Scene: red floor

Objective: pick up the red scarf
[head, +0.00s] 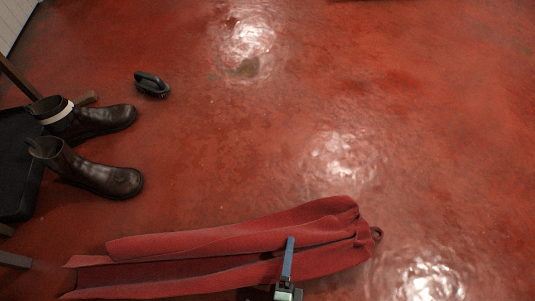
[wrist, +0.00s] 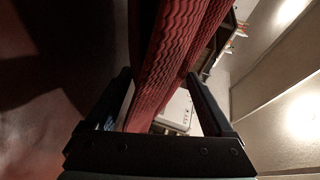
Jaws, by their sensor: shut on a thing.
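The red scarf (head: 225,241) stretches in long folds across the bottom of the head view, with a small dark loop at its right end. My gripper (head: 287,262) shows at the lower middle of that view, a blue finger against the scarf. In the wrist view the ribbed red scarf (wrist: 170,60) runs between the two dark fingers of my gripper (wrist: 158,78), which is shut on it. I cannot tell whether the scarf is clear of the floor.
Two dark boots (head: 100,174) (head: 100,120) stand at the left beside a black tray-like object (head: 18,170). A black brush (head: 151,84) lies beyond them. The red floor (head: 430,130) is clear at the middle and right.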

